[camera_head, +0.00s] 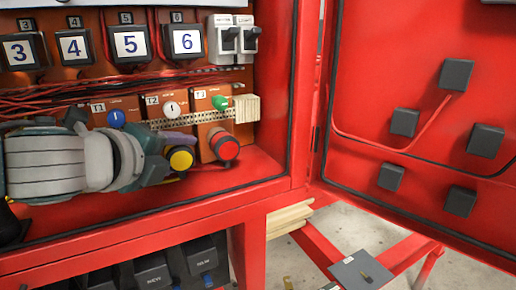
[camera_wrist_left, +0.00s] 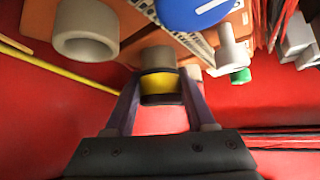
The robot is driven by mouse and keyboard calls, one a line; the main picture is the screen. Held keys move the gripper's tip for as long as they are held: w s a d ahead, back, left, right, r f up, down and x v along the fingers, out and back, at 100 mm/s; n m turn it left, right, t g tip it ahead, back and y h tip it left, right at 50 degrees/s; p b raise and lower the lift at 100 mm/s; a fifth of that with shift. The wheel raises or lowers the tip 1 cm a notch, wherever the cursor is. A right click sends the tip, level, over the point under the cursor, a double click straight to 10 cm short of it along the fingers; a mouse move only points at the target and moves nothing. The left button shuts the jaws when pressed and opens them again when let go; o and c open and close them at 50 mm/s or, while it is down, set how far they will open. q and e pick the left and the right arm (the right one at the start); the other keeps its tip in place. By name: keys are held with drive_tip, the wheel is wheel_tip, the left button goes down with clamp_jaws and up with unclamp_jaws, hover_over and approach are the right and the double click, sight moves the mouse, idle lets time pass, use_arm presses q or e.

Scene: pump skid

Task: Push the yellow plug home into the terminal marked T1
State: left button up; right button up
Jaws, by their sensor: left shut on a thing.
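The yellow plug (camera_head: 181,158) is in front of the terminal row in the red cabinet, its round yellow face toward the head camera. My left gripper (camera_head: 172,156) comes in from the left and is shut on it. In the left wrist view, the plug's yellow band (camera_wrist_left: 160,88) sits between two purple fingers, with a grey cylinder (camera_wrist_left: 150,57) just beyond it. I cannot tell whether they touch or are joined. The T1 label (camera_head: 98,107) shows beside a blue knob (camera_head: 116,118); the area below it is hidden by my gripper. My right gripper is not in view.
A red plug (camera_head: 223,145) is right of my gripper under the green knob (camera_head: 220,102). A white knob (camera_head: 172,109) marks T2. A hollow grey socket (camera_wrist_left: 85,30) is left of the plug. The cabinet floor (camera_head: 245,172) is clear at the right.

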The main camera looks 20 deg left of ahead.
sight(135, 214)
use_arm(q)
drive_tip(key=c, duration=0.6)
drive_tip(key=shift+o, duration=0.2)
drive_tip(key=shift+s+d+f+p, duration=0.1)
drive_tip(key=shift+s+d+p, duration=0.35)
drive_tip(key=shift+s+d, duration=0.4)
drive_tip(key=shift+s+d+p, duration=0.4)
drive_tip(key=shift+s+d, duration=0.2)
drive_tip(key=shift+d, duration=0.3)
